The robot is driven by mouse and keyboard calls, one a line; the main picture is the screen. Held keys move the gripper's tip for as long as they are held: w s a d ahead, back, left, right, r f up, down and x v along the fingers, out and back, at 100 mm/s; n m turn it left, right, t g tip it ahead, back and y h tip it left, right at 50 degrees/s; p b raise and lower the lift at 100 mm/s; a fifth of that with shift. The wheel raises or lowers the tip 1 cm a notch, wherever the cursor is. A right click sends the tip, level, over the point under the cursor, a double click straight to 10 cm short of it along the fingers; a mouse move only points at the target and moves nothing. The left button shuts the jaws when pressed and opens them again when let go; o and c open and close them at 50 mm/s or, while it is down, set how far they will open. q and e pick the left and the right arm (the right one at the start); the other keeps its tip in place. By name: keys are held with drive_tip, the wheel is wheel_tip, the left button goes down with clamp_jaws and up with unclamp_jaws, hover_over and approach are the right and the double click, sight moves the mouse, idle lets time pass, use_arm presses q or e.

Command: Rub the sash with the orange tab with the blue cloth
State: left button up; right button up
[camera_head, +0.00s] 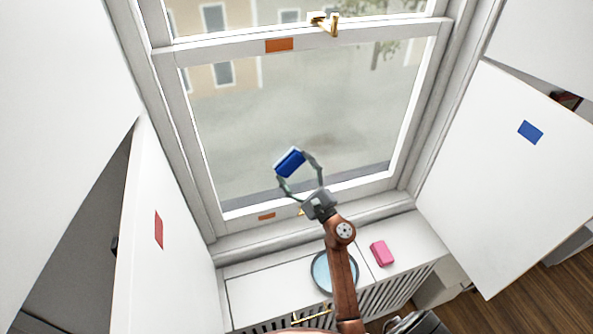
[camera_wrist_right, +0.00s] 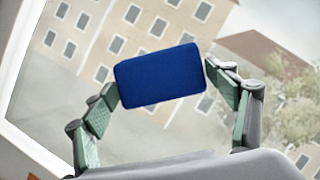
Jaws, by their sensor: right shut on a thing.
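The lower window sash (camera_head: 345,200) has a white frame around a large pane. An orange tab (camera_head: 279,45) is on the rail along its top, and a smaller orange tab (camera_head: 266,216) is on its bottom rail. My right gripper (camera_head: 298,172) is shut on the blue cloth (camera_head: 291,162), a thick pad held in front of the lower left part of the glass. In the right wrist view the cloth (camera_wrist_right: 160,76) sits between both fingertips. Whether it touches the pane cannot be told. My left gripper is not in view.
A brass latch (camera_head: 325,23) sits on the upper rail. White shutters flank the window, the left with a red tab (camera_head: 158,229), the right with a blue tab (camera_head: 530,132). On the sill are a round blue dish (camera_head: 321,272), partly behind my arm, and a pink block (camera_head: 382,252).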

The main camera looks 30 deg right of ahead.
sight(303, 163)
idle(0.4)
drive_tip(key=shift+w, duration=0.1)
drive_tip(key=shift+w+d+b, duration=0.25)
drive_tip(key=shift+w+b, duration=0.15)
drive_tip(key=shift+w, duration=0.3)
idle(0.3)
drive_tip(key=shift+s+d+f+b, duration=0.15)
drive_tip(key=shift+d+b, duration=0.15)
drive_tip(key=shift+d, duration=0.3)
drive_tip(key=shift+s+d+b, duration=0.15)
drive_tip(key=shift+d+b, duration=0.1)
drive_tip(key=shift+d, duration=0.3)
drive_tip(key=shift+s+d, duration=0.2)
drive_tip(key=shift+d, duration=0.3)
drive_tip(key=d, duration=0.1)
drive_tip(key=d+b, duration=0.2)
drive_tip(key=shift+s+d, duration=0.25)
drive_tip(key=shift+s, duration=0.05)
